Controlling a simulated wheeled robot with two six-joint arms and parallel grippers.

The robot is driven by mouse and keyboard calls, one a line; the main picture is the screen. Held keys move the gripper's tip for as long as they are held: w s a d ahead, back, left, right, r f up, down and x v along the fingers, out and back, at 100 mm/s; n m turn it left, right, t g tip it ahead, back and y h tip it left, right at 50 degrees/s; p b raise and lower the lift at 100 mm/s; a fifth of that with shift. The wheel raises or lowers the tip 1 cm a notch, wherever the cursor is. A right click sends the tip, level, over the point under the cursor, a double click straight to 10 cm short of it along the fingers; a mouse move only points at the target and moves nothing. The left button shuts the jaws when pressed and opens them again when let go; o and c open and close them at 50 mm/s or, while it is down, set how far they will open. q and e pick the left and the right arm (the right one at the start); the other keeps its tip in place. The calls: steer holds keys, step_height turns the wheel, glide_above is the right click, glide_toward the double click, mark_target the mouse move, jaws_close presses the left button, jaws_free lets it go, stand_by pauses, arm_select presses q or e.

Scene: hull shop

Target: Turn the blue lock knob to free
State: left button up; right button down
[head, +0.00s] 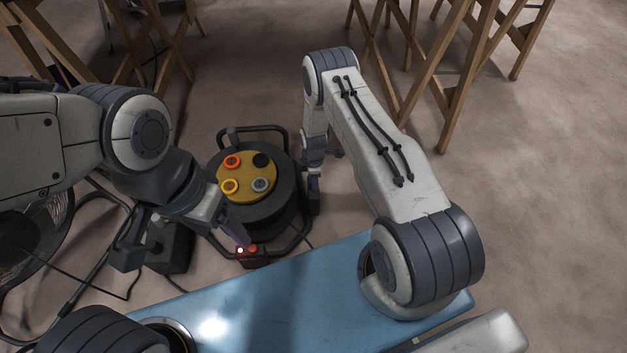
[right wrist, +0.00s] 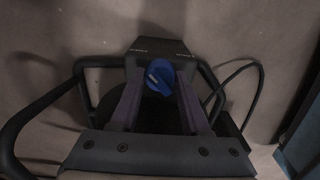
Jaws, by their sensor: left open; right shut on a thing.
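The blue lock knob (right wrist: 160,77) shows in the right wrist view, on a dark housing (right wrist: 155,50) with small pale lettering that I cannot read. A pale mark on the knob runs at a slant. My right gripper (right wrist: 160,98) is shut on the knob, one finger on each side. In the head view my right gripper (head: 314,192) is at the right side of a cable reel (head: 275,200), and the knob is hidden there. My left gripper (head: 183,242) is open and empty, at the front left of the reel.
The reel's yellow face (head: 245,178) carries several coloured sockets. A small box with red lights (head: 252,252) sits at its front. A fan (head: 25,235) and loose cables are at the left. Wooden trestles (head: 455,80) stand behind; floor at the right is clear.

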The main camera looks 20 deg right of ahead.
steer(key=shift+c, duration=1.9)
jaws_free()
step_height(320, 180, up, 9)
steer(key=p, duration=0.4)
steer(key=shift+r, duration=0.2)
steer(key=shift+r+p, duration=0.3)
steer(key=shift+r, duration=0.25)
